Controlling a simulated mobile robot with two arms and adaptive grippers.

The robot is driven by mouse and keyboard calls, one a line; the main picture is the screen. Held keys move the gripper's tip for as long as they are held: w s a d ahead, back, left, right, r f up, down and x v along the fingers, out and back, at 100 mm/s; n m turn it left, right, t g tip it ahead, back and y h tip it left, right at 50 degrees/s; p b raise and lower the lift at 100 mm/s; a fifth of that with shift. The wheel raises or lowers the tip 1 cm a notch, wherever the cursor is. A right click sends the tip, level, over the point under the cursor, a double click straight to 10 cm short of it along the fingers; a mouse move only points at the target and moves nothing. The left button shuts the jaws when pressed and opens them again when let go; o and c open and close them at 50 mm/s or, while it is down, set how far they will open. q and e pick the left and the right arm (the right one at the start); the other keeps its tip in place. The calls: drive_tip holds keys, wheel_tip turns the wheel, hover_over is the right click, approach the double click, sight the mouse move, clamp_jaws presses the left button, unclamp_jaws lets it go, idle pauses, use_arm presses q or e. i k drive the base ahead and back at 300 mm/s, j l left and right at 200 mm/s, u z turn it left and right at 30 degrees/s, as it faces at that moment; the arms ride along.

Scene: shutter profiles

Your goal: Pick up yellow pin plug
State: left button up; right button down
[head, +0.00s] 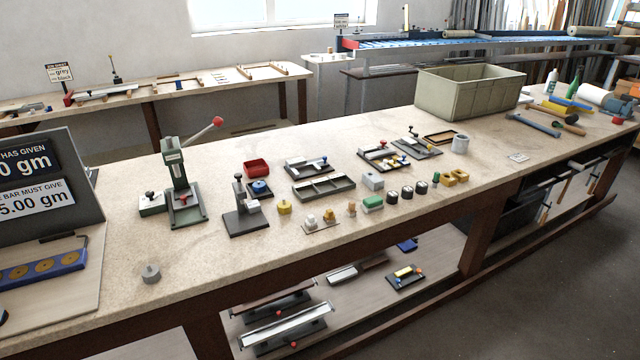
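A small yellow piece (284,208) with a short knob on top stands on the bench, just right of the dark press fixture. It looks like a pin plug, but its details are too small to be sure. Another small yellowish piece (329,217) stands on a thin plate (322,228) to its right, beside a whitish piece (310,221). Neither of my grippers shows in the head view.
The wooden bench (240,262) holds a green lever press (180,180), a dark fixture (245,215), a red bin (256,168), a divided tray (323,187) and a large crate (470,93). A grey weight (151,274) stands near the front edge. The bench's front left is mostly clear.

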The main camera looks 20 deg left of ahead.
sight(283, 209)
drive_tip(key=k+u, duration=0.1)
drive_tip(key=u, duration=0.3)
drive_tip(key=k+u, duration=0.1)
drive_tip(key=u, duration=0.25)
drive_tip(key=k+u, duration=0.1)
drive_tip(key=u, duration=0.3)
